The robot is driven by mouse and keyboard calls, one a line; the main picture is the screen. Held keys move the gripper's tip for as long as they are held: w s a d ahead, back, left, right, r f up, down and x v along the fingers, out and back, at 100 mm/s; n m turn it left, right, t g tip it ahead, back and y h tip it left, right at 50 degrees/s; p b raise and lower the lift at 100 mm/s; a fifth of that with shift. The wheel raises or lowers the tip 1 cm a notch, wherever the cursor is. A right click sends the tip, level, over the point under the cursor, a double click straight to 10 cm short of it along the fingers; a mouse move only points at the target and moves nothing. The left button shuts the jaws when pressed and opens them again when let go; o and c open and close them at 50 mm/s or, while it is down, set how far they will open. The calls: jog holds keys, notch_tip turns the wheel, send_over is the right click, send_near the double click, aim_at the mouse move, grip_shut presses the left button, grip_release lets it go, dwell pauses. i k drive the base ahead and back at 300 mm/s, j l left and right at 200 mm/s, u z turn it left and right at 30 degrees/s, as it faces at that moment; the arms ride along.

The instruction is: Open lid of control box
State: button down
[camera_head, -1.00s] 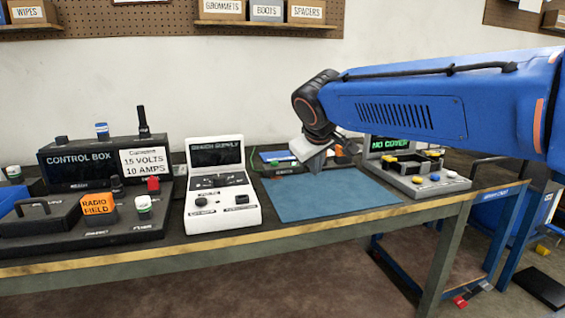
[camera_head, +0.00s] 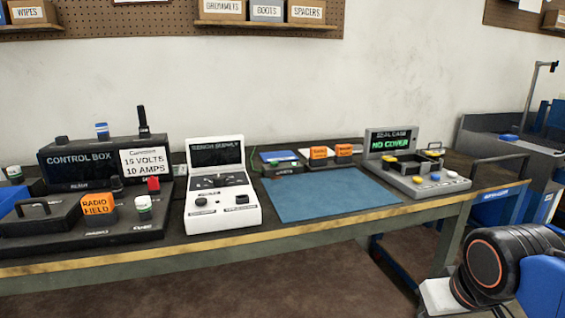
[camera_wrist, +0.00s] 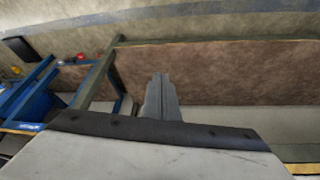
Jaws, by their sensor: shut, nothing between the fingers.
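The control box (camera_head: 80,172) is a dark console on the left end of the bench in the head view. Its upright panel reads CONTROL BOX, with a white label giving 15 volts and 10 amps. A dark lid (camera_head: 40,219) with a bar handle lies flat and closed on its left part, beside an orange RADIO FIELD block (camera_head: 97,207). My gripper is far from the box, low at the right in front of the bench; its fingers are out of the head view. In the wrist view my gripper (camera_wrist: 160,80) is shut and empty above the floor.
A white bench supply (camera_head: 217,190) stands right of the control box. A blue mat (camera_head: 325,194) lies bare beside it. A seal case (camera_head: 415,175) reading NO COVER sits at the right end. Orange blocks (camera_head: 319,153) stand behind the mat. The floor before the bench is clear.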

aim_at(37, 210)
jog(key=u, duration=1.65)
